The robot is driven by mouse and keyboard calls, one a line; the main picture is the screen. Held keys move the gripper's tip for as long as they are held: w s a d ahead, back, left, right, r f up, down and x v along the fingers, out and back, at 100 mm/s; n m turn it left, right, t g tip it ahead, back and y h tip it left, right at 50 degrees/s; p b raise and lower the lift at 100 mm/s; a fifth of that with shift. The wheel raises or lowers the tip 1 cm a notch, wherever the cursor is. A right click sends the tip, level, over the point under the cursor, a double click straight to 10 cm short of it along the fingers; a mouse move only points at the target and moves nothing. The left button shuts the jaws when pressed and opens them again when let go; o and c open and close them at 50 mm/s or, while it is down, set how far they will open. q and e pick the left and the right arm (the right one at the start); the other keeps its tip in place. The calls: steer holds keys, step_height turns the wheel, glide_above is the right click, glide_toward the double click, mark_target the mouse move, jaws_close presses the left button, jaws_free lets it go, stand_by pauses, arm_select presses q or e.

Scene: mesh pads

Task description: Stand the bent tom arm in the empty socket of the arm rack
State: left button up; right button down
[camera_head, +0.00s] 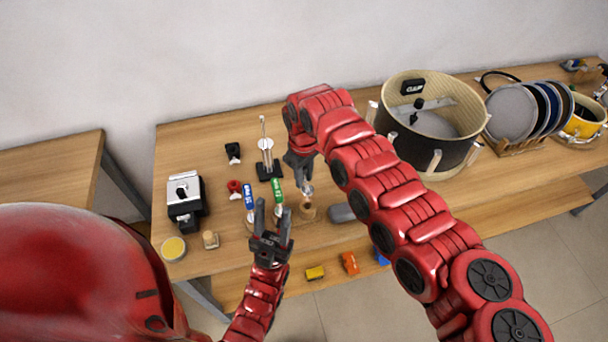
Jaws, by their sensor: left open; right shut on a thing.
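My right gripper (301,175) points down and is shut on a small silver piece (307,191), probably the bent tom arm; the gripper and wrist hide much of it. The piece is just above or at a round wooden socket (307,212), and I cannot tell whether it is inside. To the left stand a metal arm with a blue tag (249,196) and one with a green tag (278,190), seemingly in the arm rack, which my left gripper partly hides. My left gripper (267,212) is open, fingers up, in front of these tagged arms.
A silver rod stand (265,148) is behind. Black (233,151) and red (235,187) clamps, a black-and-silver device (185,197), and a yellow-topped tin (173,247) lie left. A large drum shell (432,115) and a pad rack (520,147) occupy the right. A grey object (342,212) lies near the front edge.

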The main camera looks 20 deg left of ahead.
steer(key=shift+f+b, duration=2.5)
steer(key=shift+f, duration=1.2)
steer(key=c, duration=0.6)
jaws_free()
step_height(320, 180, up, 16)
steer(key=b, duration=0.4)
steer(key=shift+r, duration=0.75)
